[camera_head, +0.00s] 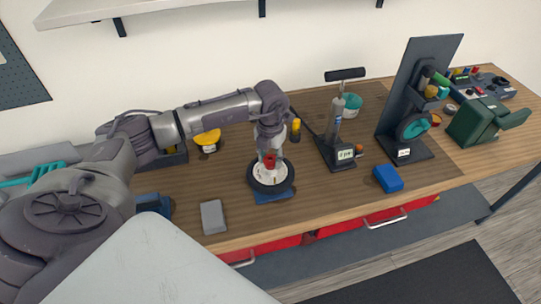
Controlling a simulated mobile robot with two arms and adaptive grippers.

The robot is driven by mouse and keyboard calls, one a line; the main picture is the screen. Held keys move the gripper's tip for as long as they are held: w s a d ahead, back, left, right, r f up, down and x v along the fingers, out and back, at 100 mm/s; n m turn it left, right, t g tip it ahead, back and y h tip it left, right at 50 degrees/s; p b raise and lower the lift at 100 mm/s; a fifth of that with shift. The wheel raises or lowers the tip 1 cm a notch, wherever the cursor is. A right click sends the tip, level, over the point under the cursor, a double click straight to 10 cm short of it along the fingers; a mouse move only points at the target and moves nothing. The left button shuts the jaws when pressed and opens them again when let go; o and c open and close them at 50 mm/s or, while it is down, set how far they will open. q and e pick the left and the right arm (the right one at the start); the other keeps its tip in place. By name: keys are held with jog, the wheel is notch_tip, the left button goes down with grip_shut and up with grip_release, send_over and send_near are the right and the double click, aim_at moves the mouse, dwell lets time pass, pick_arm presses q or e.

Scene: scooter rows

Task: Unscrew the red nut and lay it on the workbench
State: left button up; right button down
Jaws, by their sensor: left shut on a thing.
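The red nut (269,161) shows at the tip of my left gripper (268,156), above the middle of a wheel (259,184). The wheel has a black tyre and a white face and lies flat on a blue base on the workbench (330,197). My left arm reaches in from the left and bends down over the wheel. My left gripper is shut on the red nut. I cannot tell whether the nut still touches the wheel's hub. My right gripper is not in view.
A grey block (213,217) lies left of the wheel and a blue block (388,178) lies to the right. A pump (338,125), a dark upright stand (410,100) and a green toolbox (478,122) stand further right. The bench between wheel and blue block is clear.

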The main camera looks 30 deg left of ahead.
pick_arm(q)
jog(key=n, duration=0.3)
jog(key=n+p, duration=0.1)
jog(key=n, duration=0.1)
jog(key=shift+s+d+f, duration=0.25)
jog(key=shift+s, duration=0.15)
jog(key=shift+f+n, duration=0.1)
jog(key=shift+n, duration=0.8)
jog(key=o, duration=1.2)
jog(key=shift+r, duration=0.25)
jog(key=shift+a, duration=0.1)
jog(key=shift+w+r, duration=0.1)
notch_tip(320, 180, up, 12)
jog(key=shift+f, duration=0.1)
